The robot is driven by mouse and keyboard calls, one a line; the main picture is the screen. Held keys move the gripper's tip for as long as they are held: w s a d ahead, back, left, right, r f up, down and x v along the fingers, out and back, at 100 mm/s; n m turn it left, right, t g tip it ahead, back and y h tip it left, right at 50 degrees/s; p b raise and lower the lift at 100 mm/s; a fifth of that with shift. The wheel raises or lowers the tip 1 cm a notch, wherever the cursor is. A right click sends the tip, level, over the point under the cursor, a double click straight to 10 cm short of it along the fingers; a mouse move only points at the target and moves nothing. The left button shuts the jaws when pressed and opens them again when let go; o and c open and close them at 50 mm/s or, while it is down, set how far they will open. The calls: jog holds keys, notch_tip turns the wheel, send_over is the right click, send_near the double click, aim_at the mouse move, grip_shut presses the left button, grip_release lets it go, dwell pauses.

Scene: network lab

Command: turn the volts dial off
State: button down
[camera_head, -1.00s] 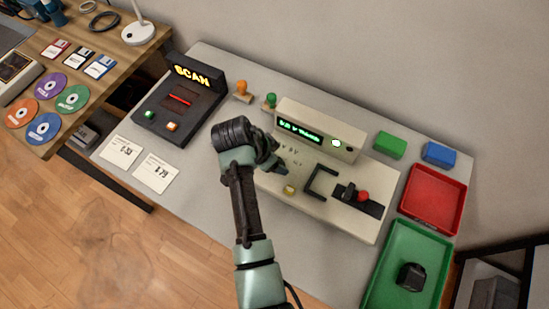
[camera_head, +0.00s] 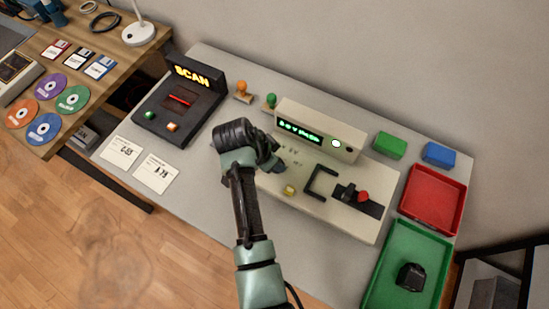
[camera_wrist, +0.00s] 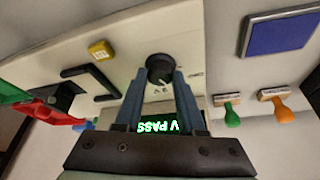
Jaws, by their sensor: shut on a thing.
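The volts dial is a black round knob (camera_wrist: 159,66) on the cream tester panel (camera_wrist: 125,58), seen in the wrist view. My gripper (camera_wrist: 161,80) has its two blue-grey fingers on either side of the knob, shut on it. In the head view my gripper (camera_head: 279,167) is over the left part of the tester (camera_head: 335,205), and the dial is hidden behind my wrist. The tester's green display (camera_head: 300,132) is lit; in the wrist view the display (camera_wrist: 160,127) appears upside down and includes "V PASS".
A yellow button (camera_head: 289,190), a black bracket handle (camera_head: 318,182) and a red-knobbed lever (camera_head: 362,196) are on the tester. A green stamp (camera_head: 271,101) and an orange stamp (camera_head: 243,90) stand behind. Red (camera_head: 430,198) and green (camera_head: 405,260) trays lie to the right.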

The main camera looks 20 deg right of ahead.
jog(key=n+p, duration=0.1)
jog(key=n, duration=0.1)
jog(key=n+t+p, duration=0.1)
jog(key=p, duration=0.1)
jog(key=shift+s+r+n+y, duration=0.2)
jog(key=shift+n+y, duration=0.1)
jog(key=shift+n, duration=0.1)
jog(key=n+t+p, duration=0.1)
jog(key=n, duration=0.1)
jog(key=n+y+p, duration=0.1)
jog(key=n+p, duration=0.1)
jog(key=n, duration=0.1)
jog(key=shift+d+f+t, duration=0.15)
jog(key=shift+d+t, duration=0.05)
jog(key=shift+t, duration=0.2)
jog(key=shift+n+y, duration=0.3)
jog(key=shift+n, duration=0.1)
jog(key=c, duration=0.5)
grip_release()
jog(key=shift+s, duration=0.1)
jog(key=p+v, duration=0.1)
jog(key=v, duration=1.2)
